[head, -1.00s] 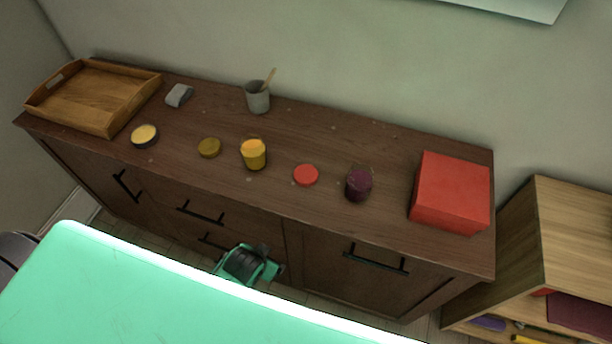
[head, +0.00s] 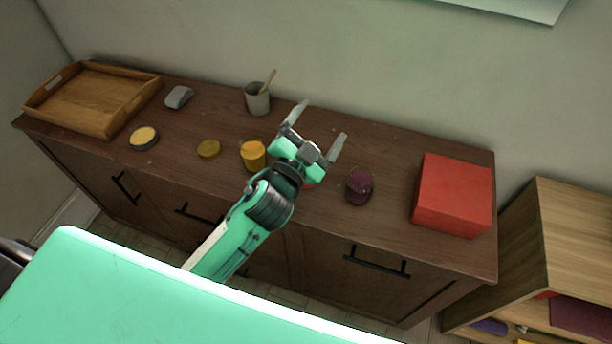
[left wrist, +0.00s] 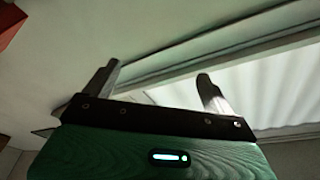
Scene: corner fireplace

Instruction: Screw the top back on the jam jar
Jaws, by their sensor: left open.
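A dark purple jam jar (head: 359,188) stands upright on the brown cabinet, right of centre, apart from my gripper. A red lid (head: 310,185) lies flat left of it, now mostly hidden behind my left gripper (head: 321,126). That gripper is open and empty above the cabinet, its fingers pointing up and right in the head view. In the left wrist view its two fingers (left wrist: 158,72) are spread with nothing between them. A yellow-orange jar (head: 253,157) stands left of the gripper, and an olive-yellow lid (head: 208,148) lies left of that jar. My right gripper is out of view.
A red box (head: 452,196) stands at the cabinet's right end. A wooden tray (head: 92,98), a round tin (head: 144,138) and a grey object (head: 179,96) are at the left. A grey cup (head: 257,100) with a stick stands at the back. A wooden shelf (head: 575,225) is at far right.

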